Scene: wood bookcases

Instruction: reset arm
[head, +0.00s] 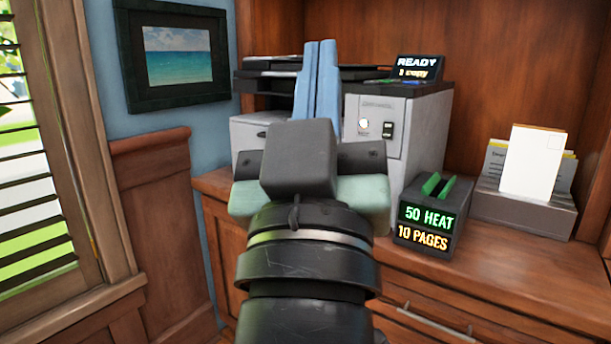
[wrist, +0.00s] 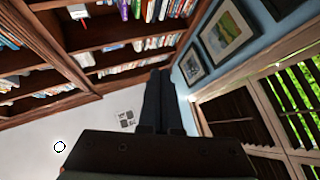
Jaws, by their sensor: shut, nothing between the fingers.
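My gripper (head: 319,50) is in the middle of the head view, raised in front of the printer with its two light blue fingers pointing up and pressed together. Nothing shows between the fingers. In the wrist view my gripper (wrist: 159,75) shows as two dark fingers side by side, touching no object. My arm comes up from the bottom of the head view and hides part of the printer and the cabinet top.
A grey printer (head: 420,125) with a READY display stands on the wooden cabinet (head: 480,275). Right of it are a dark box (head: 428,222) reading 50 HEAT, 10 PAGES and a paper holder (head: 520,205). A framed picture (head: 178,53) and window blinds (head: 25,180) are at left. Bookshelves (wrist: 110,35) show in the wrist view.

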